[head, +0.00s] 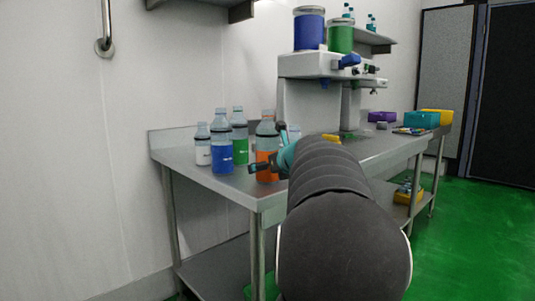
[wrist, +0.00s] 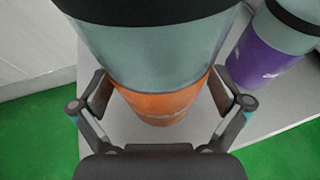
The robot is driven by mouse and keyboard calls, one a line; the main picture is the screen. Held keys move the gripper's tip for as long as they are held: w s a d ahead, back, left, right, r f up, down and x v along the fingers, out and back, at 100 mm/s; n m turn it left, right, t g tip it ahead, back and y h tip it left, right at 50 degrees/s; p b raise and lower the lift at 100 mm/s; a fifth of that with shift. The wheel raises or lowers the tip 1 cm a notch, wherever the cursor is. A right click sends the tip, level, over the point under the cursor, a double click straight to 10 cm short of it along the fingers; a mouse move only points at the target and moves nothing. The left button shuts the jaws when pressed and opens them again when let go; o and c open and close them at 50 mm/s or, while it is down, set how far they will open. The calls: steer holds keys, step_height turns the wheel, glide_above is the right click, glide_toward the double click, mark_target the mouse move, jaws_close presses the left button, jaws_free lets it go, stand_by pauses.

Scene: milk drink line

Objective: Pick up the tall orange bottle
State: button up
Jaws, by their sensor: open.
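The tall orange bottle (head: 266,142) stands upright near the front left corner of the steel table. It has a grey-green body, a dark band and an orange lower part. In the wrist view its orange part (wrist: 165,105) lies between the two fingers of my gripper (wrist: 160,95). The fingers are open, one on each side of the bottle; I cannot tell whether either touches it. In the head view my gripper (head: 268,168) is at the bottle's lower part, partly hidden by my arm.
Blue (head: 220,150), green (head: 239,148) and small white (head: 202,152) bottles stand left of it on the table (head: 200,180). A purple bottle (wrist: 265,50) stands close by on the right in the wrist view. A dispenser machine (head: 300,92) stands farther back.

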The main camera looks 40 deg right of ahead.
mark_target(270, 121)
steer(key=c, duration=1.1)
steer(key=shift+r, duration=0.1)
step_height(270, 121, up, 13)
steer(key=p, duration=0.3)
steer(key=shift+p, duration=0.4)
steer(key=shift+r, duration=4.95)
steer(key=s+a+r, duration=0.4)
steer(key=s+a, duration=0.3)
steer(key=s, duration=0.5)
steer(key=shift+a, duration=0.15)
